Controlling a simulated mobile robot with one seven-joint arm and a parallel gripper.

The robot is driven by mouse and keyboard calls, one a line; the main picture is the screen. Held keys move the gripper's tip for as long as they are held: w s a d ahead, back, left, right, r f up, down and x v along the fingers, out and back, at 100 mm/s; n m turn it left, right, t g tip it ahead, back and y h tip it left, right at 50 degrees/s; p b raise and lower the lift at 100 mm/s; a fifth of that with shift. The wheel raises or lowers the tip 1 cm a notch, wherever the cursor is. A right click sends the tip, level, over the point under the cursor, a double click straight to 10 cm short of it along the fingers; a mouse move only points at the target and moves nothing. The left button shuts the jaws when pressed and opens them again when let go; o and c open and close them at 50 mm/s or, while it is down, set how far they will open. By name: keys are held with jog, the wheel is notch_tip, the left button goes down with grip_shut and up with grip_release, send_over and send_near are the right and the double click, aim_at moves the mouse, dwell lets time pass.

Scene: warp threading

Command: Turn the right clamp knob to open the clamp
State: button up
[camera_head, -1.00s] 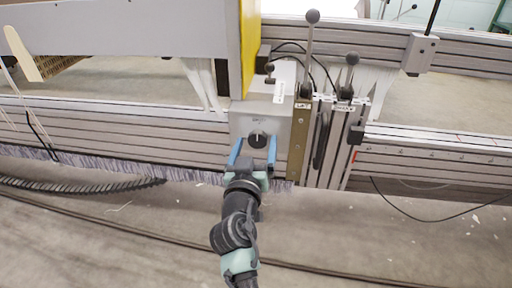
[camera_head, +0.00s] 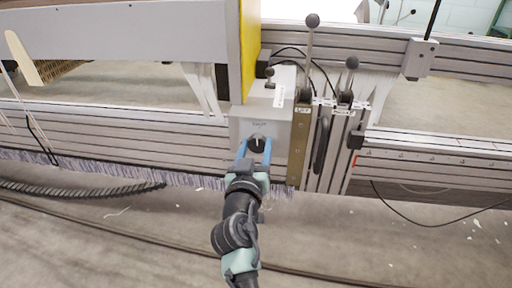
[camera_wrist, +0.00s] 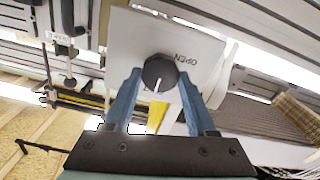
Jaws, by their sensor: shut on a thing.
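The clamp knob (camera_head: 257,143) is a round black dial with a white pointer line on the grey face of the clamp box (camera_head: 277,158). In the wrist view the knob (camera_wrist: 160,73) sits between the two blue fingers of my gripper (camera_wrist: 158,82). The word OPEN is printed beside it on the panel, upside down in this view. My gripper (camera_head: 255,146) is closed around the knob's sides in the head view, and its fingers partly cover the knob's edges.
Levers with black ball tops (camera_head: 312,21) (camera_head: 352,63) stand to the right of the box. A yellow-edged panel (camera_head: 250,45) rises above it. Long grey rails (camera_head: 430,150) run across. The floor in front is mostly clear, with a black cable chain (camera_head: 80,188) at left.

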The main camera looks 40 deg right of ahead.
jog(key=shift+n, duration=0.3)
jog(key=n+p, duration=0.2)
jog(key=n, duration=0.2)
jog(key=shift+n, duration=0.3)
jog(key=n+p, duration=0.2)
jog(key=n, duration=0.3)
jog(key=shift+w+a+f+n, duration=0.1)
jog(key=shift+n, duration=0.2)
jog(key=n+p, duration=0.2)
jog(key=n, duration=0.3)
jog(key=shift+f, duration=0.1)
jog(key=n+p, duration=0.1)
jog(key=n, duration=0.4)
jog(key=shift+f+n+p, duration=0.15)
jog(key=shift+n+p, duration=0.25)
jog(key=o, duration=1.4)
